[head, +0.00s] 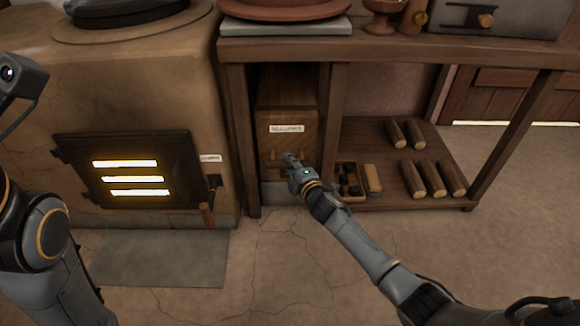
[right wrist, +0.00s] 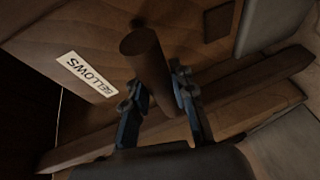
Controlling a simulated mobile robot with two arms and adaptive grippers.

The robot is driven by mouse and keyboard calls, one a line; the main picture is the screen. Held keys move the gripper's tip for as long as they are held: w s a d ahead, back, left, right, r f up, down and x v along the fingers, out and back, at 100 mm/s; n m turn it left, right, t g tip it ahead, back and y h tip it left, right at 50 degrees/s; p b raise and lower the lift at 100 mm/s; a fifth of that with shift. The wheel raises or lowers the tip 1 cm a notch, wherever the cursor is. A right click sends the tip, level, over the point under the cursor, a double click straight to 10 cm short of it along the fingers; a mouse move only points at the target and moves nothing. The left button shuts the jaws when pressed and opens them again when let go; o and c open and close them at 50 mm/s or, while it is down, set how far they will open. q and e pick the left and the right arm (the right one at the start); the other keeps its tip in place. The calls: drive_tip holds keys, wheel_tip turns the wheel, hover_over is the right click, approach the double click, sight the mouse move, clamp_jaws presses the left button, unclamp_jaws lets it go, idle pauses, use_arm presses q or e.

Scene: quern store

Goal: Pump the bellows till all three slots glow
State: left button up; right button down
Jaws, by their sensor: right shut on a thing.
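The bellows box (head: 288,98) is a wooden box with a "BELLOWS" label, standing under the bench beside the stove. My right gripper (head: 291,158) is at its front. In the right wrist view, the bellows handle (right wrist: 147,60), a round wooden bar, sits between the fingers of my right gripper (right wrist: 158,90), which is shut on it. The dark stove door (head: 150,190) has three slots (head: 123,179), one above another, and all three glow bright yellow. My left arm shows at the left edge of the head view; its gripper is not in view.
Several logs (head: 412,180) lie on the low shelf, with a small box of dark lumps (head: 349,183) at its left end. A wooden-handled lever (head: 207,213) hangs beside the stove door. A grey slab (head: 160,259) lies before the stove. The cracked floor is otherwise clear.

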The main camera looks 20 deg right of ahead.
drive_tip(key=c, duration=1.1)
unclamp_jaws()
drive_tip(key=shift+s, duration=0.1)
drive_tip(key=v, duration=1.2)
drive_tip(key=shift+a, duration=0.1)
